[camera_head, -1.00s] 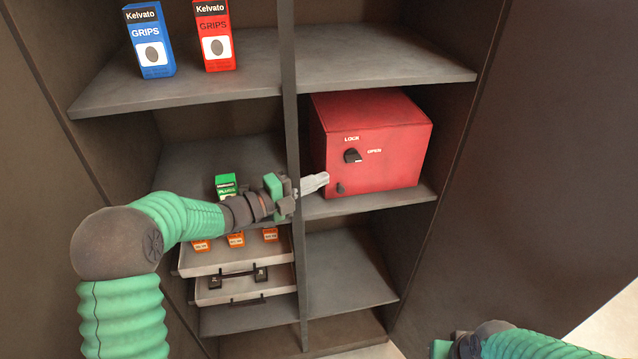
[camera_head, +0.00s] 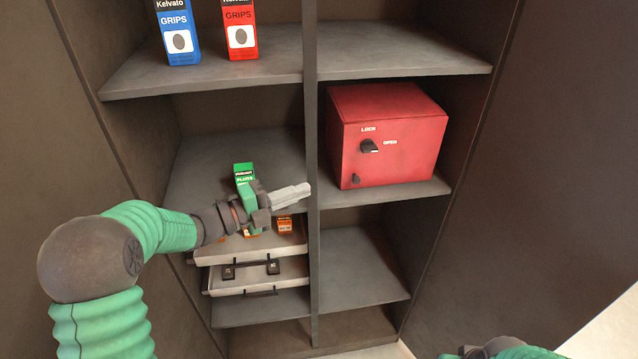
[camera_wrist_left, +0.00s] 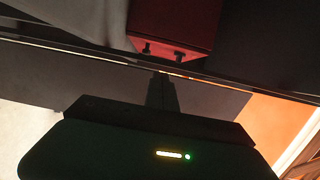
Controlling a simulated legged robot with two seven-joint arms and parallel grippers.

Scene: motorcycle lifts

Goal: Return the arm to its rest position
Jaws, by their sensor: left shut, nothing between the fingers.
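My left arm comes in from the left in the head view. Its gripper (camera_head: 290,194) is shut and empty, in front of the upright divider's left side, below and left of the red lock box. The red box (camera_head: 392,135) sits on the right middle shelf, with a black knob (camera_head: 369,146) by the words LOCK and OPEN. The box also shows at the top of the left wrist view (camera_wrist_left: 185,22), with the shut dark fingers (camera_wrist_left: 161,92) below it. My right gripper (camera_head: 462,352) is only partly in view at the bottom edge; its jaws cannot be made out.
A blue box (camera_head: 178,35) and a red box (camera_head: 240,30) of grips stand on the top left shelf. A green box (camera_head: 244,176) is behind my left gripper. The lower right shelf (camera_head: 355,270) is empty.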

